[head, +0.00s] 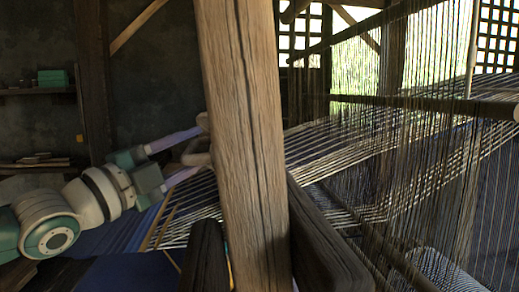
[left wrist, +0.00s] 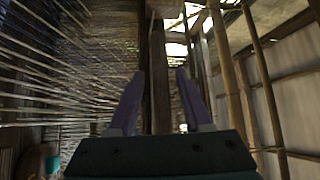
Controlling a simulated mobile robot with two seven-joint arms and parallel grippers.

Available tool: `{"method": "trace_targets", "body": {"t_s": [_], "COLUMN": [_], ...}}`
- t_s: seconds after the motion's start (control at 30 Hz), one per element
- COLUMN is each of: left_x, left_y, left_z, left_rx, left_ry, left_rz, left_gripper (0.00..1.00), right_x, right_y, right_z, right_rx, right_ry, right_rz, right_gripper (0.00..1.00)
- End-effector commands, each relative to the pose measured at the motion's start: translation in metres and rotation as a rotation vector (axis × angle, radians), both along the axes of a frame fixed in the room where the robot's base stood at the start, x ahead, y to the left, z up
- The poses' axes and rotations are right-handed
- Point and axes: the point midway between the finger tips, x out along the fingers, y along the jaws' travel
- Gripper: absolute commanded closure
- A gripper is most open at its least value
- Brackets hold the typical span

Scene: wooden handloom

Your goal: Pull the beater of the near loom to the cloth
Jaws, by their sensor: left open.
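My left gripper (head: 203,149) reaches in from the left, its two lilac fingers open and apart. A pale wooden piece (head: 196,150), perhaps part of the beater, shows between the fingertips, beside the thick post. In the left wrist view a brown upright bar (left wrist: 160,85) stands between the open fingers of the left gripper (left wrist: 180,82), with a gap on each side; I cannot tell whether they touch it. The post hides most of the beater. Blue cloth (head: 130,232) with pale warp threads lies below the gripper. My right gripper is not in view.
A thick wooden post (head: 243,150) stands close in front, right of the gripper. Dark beams (head: 325,250) lie at its foot. Dense warp threads (head: 400,150) fill the right side. Shelves (head: 40,90) are on the far left wall.

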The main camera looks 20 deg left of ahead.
Motion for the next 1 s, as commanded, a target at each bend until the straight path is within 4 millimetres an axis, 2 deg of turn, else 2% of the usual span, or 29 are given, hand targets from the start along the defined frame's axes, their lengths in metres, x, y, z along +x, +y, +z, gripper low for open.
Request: {"method": "trace_targets", "body": {"t_s": [0.2, 0.63, 1.0], "left_x": [0.0000, -0.0001, -0.0002], "left_y": [0.0000, 0.0002, 0.0003], "left_z": [-0.0001, -0.0001, -0.0001], "left_rx": [0.000, 0.000, 0.000], "left_ry": [0.000, 0.000, 0.000], "left_rz": [0.000, 0.000, 0.000], "left_gripper": [0.52, 1.00, 1.00], "right_x": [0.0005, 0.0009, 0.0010], "right_y": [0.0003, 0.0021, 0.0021], "right_z": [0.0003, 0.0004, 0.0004], "right_rx": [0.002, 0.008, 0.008], "right_ry": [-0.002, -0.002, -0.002], "right_rz": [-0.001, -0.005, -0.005], "right_gripper": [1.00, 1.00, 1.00]}}
